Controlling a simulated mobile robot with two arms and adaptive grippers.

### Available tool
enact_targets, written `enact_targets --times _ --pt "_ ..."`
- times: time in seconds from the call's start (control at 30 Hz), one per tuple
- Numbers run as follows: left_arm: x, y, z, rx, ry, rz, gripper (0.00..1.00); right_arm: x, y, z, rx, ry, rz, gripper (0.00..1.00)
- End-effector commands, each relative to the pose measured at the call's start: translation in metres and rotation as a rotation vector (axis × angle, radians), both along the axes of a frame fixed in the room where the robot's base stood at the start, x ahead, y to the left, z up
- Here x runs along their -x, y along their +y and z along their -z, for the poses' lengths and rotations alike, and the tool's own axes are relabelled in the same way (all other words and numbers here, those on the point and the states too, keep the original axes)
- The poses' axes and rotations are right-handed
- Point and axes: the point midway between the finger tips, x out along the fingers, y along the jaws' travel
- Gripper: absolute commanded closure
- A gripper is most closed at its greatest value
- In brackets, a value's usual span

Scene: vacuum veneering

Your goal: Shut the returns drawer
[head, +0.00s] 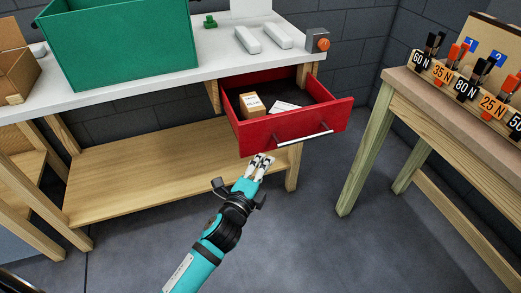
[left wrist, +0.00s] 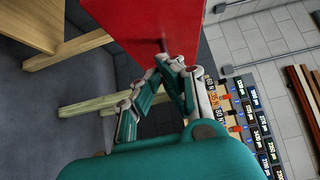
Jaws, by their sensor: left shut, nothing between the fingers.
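The red returns drawer (head: 265,136) is pulled out from under the white-topped workbench. A small cardboard box (head: 251,104) and a white slip (head: 285,107) lie inside it. Its front carries a pale bar handle (head: 305,139). My left gripper (head: 263,160) is shut and empty, just below and in front of the drawer front, left of the handle. In the left wrist view the red drawer front (left wrist: 150,22) is just beyond the fingertips (left wrist: 170,62). I cannot tell whether they touch it. My right gripper is not in view.
The workbench (head: 215,62) bears a green bin (head: 115,45) and two pale blocks. A grey box with an orange button (head: 317,40) sits at its right end. A second table (head: 430,100) with labelled tools stands right. Open floor lies between.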

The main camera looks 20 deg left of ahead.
Motion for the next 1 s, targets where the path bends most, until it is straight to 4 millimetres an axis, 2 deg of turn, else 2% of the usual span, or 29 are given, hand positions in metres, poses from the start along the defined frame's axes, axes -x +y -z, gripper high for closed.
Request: enact_targets --times 0.1,0.3,0.87,1.0 --pt "-0.024 0.000 0.000 -0.002 -0.001 0.000 1.00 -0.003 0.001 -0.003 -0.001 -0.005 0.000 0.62" --pt "-0.043 0.016 0.000 0.000 0.001 0.000 1.00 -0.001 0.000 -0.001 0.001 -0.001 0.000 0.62" --pt "-0.050 0.022 0.001 0.002 0.001 0.000 1.00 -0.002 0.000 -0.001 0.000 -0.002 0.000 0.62" --pt "-0.058 0.027 0.000 -0.001 0.000 0.000 1.00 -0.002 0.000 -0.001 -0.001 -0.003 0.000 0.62"
